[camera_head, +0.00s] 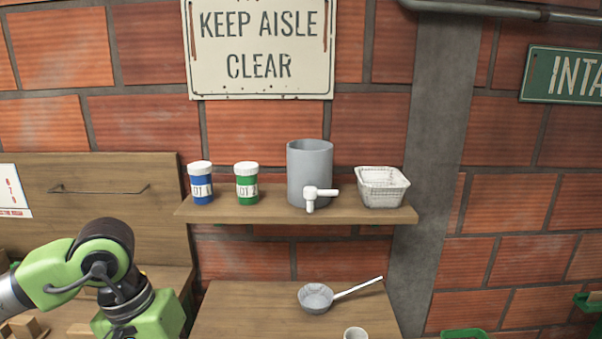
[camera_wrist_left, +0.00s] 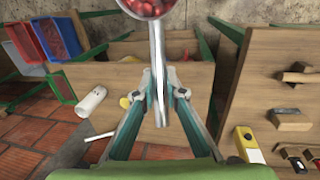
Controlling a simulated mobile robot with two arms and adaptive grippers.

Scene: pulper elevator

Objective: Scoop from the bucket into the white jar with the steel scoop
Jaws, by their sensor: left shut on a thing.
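My left gripper (camera_wrist_left: 160,88) is shut on the handle of the steel scoop (camera_wrist_left: 157,48) in the left wrist view. The scoop's bowl is at the top edge, partly cut off, and holds several red, cherry-like pieces (camera_wrist_left: 150,8). In the head view only my green left arm shows at lower left; its gripper and the scoop are out of frame. A pale round vessel (camera_head: 355,333) is cut off at the bottom edge; I cannot tell whether it is the white jar. A white cylinder (camera_wrist_left: 91,103) shows at left in the wrist view. I cannot identify the bucket.
A shelf (camera_head: 260,213) holds a blue jar (camera_head: 201,185), a green jar (camera_head: 246,187), a grey spigot container (camera_head: 309,170) and a white basket (camera_head: 382,187). A long-handled strainer (camera_head: 316,298) lies on the wooden surface below.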

